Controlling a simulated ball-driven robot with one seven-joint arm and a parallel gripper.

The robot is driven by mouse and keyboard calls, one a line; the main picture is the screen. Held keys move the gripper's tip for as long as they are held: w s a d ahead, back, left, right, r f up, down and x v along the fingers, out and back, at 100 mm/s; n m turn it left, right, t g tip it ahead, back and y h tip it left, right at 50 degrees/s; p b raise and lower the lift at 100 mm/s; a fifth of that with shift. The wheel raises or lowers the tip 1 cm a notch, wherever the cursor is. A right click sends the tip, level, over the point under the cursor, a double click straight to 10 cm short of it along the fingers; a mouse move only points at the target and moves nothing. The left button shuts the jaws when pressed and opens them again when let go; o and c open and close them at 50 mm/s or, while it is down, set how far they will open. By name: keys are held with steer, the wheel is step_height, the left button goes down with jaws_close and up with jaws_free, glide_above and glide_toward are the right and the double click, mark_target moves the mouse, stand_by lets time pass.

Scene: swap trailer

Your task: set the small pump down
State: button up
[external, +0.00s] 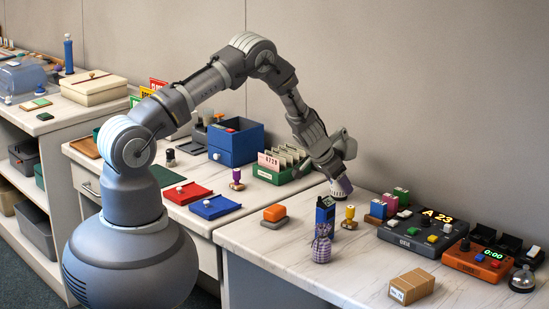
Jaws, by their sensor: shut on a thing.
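My gripper (341,178) hangs at the end of the arm over the back left part of the right-hand table (246,229), pointing down. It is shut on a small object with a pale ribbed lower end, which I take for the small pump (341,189). The gripper hides most of it. Its lower end is close to the table top, behind a blue device (325,214) and a yellow-knobbed piece (349,218). I cannot tell whether it touches the table.
A dark console (410,243) and an orange console (470,262) are at right, a carton (412,286) at the front. A green card file (268,175) is to the left.

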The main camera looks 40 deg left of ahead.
steer(key=shift+f, duration=0.15)
steer(key=o, duration=1.2)
